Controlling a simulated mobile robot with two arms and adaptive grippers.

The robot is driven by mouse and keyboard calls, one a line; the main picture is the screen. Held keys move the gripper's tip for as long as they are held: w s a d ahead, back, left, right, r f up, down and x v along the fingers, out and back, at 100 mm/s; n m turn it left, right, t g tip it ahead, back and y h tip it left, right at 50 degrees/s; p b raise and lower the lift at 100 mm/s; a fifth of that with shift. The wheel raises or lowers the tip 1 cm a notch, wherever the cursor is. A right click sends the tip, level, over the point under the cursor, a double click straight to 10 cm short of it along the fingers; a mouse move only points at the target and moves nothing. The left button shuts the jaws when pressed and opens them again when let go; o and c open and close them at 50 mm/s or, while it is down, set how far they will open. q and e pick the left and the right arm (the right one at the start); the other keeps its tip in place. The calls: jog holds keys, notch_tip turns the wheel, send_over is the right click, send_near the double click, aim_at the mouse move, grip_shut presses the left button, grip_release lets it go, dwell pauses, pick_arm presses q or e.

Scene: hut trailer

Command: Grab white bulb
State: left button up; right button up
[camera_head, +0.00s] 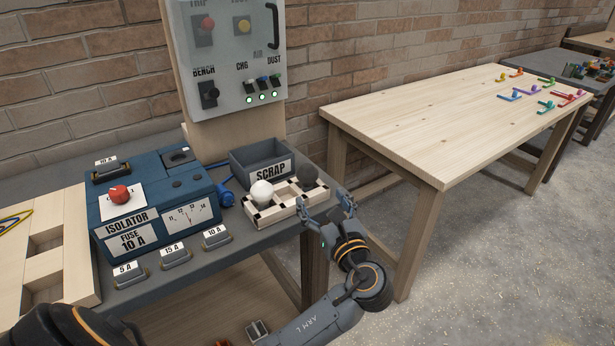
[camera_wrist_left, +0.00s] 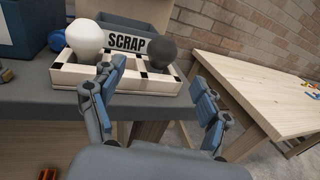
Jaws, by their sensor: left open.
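The white bulb (camera_head: 262,191) stands in the left part of a small pale wooden rack (camera_head: 280,214) at the bench's right end. In the left wrist view the white bulb (camera_wrist_left: 84,38) is at the upper left, beyond my left gripper's fingers. A dark grey bulb (camera_head: 307,173) sits at the rack's back right; it also shows in the left wrist view (camera_wrist_left: 161,51). My left gripper (camera_head: 325,208) is open and empty, just right of the rack's front right corner and apart from the white bulb. My right gripper cannot be seen.
A grey bin labelled SCRAP (camera_head: 262,160) stands right behind the rack. The blue isolator box (camera_head: 150,205) is to the left, with several labelled fuses (camera_head: 175,256) before it. A control panel (camera_head: 230,50) rises behind. A wooden table (camera_head: 450,110) stands to the right across a gap.

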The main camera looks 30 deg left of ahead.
aim_at(311, 180)
pick_arm(q)
jog(key=x, duration=0.5)
jog(key=shift+w+a, duration=0.25)
jog(key=x, duration=0.5)
jog(key=shift+w+f, duration=0.4)
jog(key=c, duration=1.3)
